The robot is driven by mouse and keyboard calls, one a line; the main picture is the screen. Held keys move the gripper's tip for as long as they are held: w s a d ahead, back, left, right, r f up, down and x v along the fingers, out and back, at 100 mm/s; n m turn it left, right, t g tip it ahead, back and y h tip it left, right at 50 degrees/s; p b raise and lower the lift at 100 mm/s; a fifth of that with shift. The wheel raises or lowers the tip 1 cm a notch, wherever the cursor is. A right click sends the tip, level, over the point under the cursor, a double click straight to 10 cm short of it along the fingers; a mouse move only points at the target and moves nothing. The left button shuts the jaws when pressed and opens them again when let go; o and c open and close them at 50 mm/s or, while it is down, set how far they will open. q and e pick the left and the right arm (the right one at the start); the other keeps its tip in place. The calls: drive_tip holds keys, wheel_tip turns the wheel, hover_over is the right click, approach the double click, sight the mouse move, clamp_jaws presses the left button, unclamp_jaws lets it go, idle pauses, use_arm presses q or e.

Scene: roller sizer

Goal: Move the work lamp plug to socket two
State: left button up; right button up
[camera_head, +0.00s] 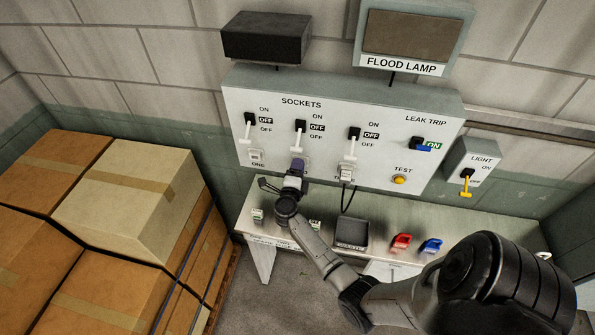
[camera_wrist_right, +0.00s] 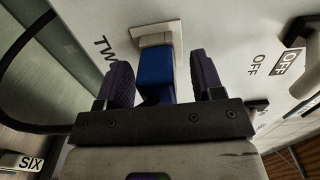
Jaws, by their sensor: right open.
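A blue plug (camera_wrist_right: 155,70) sits at the white socket (camera_wrist_right: 158,35) whose label begins "TW" in the right wrist view, seemingly seated in it. My right gripper (camera_wrist_right: 163,80) is open, with its purple finger pads on either side of the plug and gaps visible between pads and plug. In the head view my right gripper (camera_head: 296,172) is at the middle socket of the sockets panel (camera_head: 330,125) and hides most of that socket and the plug. The socket-two switch (camera_head: 299,136) has its white lever pointing down, by OFF. My left gripper is not in view.
Socket one (camera_head: 256,157) is left of my gripper. Socket three (camera_head: 346,172) is right, with a black cord (camera_head: 344,203) hanging below. The bench (camera_head: 480,222) carries a dark tray (camera_head: 351,235), a red item (camera_head: 401,242) and a blue item (camera_head: 431,246). Boxes (camera_head: 130,195) stand left.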

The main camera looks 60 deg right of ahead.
drive_tip(key=shift+a, duration=0.1)
drive_tip(key=shift+s+a, duration=0.1)
drive_tip(key=shift+a, duration=0.2)
drive_tip(key=p+v, duration=0.3)
drive_tip(key=v, duration=1)
